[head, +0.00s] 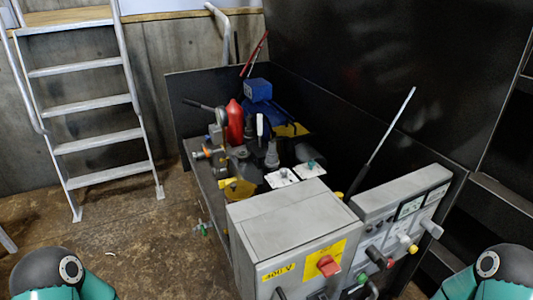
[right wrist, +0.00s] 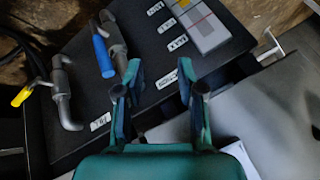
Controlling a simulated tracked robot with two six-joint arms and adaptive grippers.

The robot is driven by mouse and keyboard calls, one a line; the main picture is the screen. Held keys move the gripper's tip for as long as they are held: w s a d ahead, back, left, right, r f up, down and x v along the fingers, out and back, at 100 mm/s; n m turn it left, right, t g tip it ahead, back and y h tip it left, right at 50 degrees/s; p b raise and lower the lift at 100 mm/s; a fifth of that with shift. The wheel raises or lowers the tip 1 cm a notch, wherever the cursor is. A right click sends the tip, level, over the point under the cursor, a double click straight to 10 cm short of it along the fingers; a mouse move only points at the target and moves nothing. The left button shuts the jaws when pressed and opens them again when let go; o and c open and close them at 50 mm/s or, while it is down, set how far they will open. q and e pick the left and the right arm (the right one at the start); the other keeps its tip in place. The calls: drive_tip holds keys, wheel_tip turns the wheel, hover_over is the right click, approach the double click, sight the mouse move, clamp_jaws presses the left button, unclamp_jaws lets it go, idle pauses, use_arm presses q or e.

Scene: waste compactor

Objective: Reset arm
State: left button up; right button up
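In the head view, only teal and dark parts of my two arms show, at the bottom left and bottom right corners. Neither gripper is visible there. In the right wrist view, my right gripper (right wrist: 158,90) is open, with its two teal and dark fingers apart and nothing between them. Beyond the fingers is a black panel (right wrist: 150,50) with white labels. A blue-handled valve lever (right wrist: 103,55) is on the panel, left of the fingers and apart from them. My left gripper is out of view.
In the head view, a grey control box (head: 290,225) with a red knob (head: 328,266) stands ahead, beside a lever panel (head: 400,220). Hydraulic parts and a red bottle (head: 235,122) lie behind. A ladder (head: 95,105) stands at left. The brown floor (head: 150,245) at left is mostly clear.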

drive_tip(key=s+a+f+g, duration=0.3)
drive_tip(key=s+a+g, duration=0.2)
drive_tip(key=s+a, duration=0.3)
wheel_tip(320, 180, up, 20)
drive_tip(key=d+p, duration=0.2)
drive_tip(key=p, duration=1.7)
drive_tip(key=shift+s+f+m, duration=0.15)
drive_tip(key=shift+s+m, duration=0.2)
drive_tip(key=shift+m, duration=0.05)
drive_tip(key=shift+o, duration=0.3)
drive_tip(key=shift+s+f, duration=0.1)
drive_tip(key=shift+s, duration=0.05)
